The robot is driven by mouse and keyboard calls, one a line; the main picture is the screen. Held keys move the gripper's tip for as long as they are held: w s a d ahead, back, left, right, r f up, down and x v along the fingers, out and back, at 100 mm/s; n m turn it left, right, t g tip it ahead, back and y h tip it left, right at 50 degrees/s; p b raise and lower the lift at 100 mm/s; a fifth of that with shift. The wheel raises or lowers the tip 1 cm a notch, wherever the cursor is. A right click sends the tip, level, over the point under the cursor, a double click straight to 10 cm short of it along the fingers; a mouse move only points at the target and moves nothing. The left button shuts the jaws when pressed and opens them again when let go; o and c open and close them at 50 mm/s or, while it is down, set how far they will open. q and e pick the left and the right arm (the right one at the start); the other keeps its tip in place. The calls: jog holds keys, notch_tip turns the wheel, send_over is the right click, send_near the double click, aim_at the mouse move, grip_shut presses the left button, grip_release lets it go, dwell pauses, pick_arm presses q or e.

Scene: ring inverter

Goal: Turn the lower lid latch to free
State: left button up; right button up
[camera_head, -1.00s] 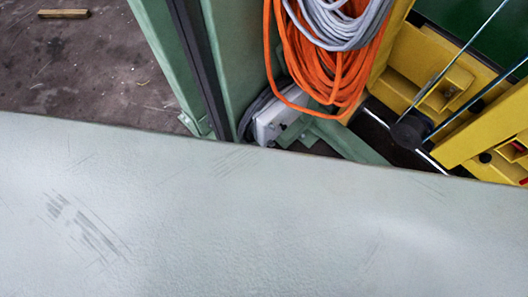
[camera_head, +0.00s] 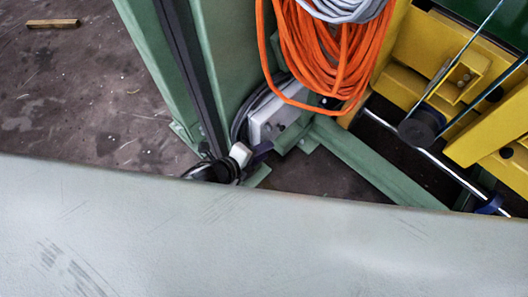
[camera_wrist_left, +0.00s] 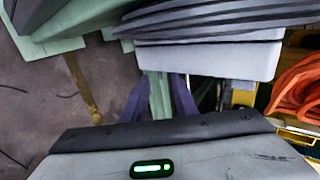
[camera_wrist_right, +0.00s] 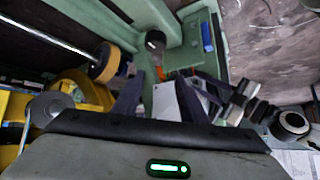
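The pale grey box (camera_head: 268,124) is low beside the green post in the head view, partly behind an orange cable coil. In the left wrist view its grey face (camera_wrist_left: 208,60) shows close up, under dark fins (camera_wrist_left: 220,18). I cannot make out the lower lid latch.
The orange cable coil (camera_head: 325,55) hangs above the box. A green floor beam (camera_head: 365,165) runs to the right. Yellow machinery (camera_head: 445,60) and a metal bar (camera_head: 440,165) stand at right. A pale surface (camera_head: 300,245) fills the foreground.

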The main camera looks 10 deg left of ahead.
jog(key=shift+w+r, duration=0.1)
pick_arm(q)
jog(key=shift+w+d+f, duration=0.15)
jog(key=shift+w+d, duration=0.05)
jog(key=shift+w, duration=0.05)
grip_shut()
jog(key=p, duration=0.1)
jog(key=g+y+p, duration=0.1)
jog(key=p, duration=0.1)
jog(key=g+p, duration=0.1)
jog(key=p, duration=0.1)
jog(key=shift+w+d+r+y, duration=0.15)
jog(key=shift+w+r+y, duration=0.1)
jog(key=shift+r+y, duration=0.05)
pick_arm(e)
notch_tip(320, 180, up, 4)
jog(key=shift+f, duration=0.2)
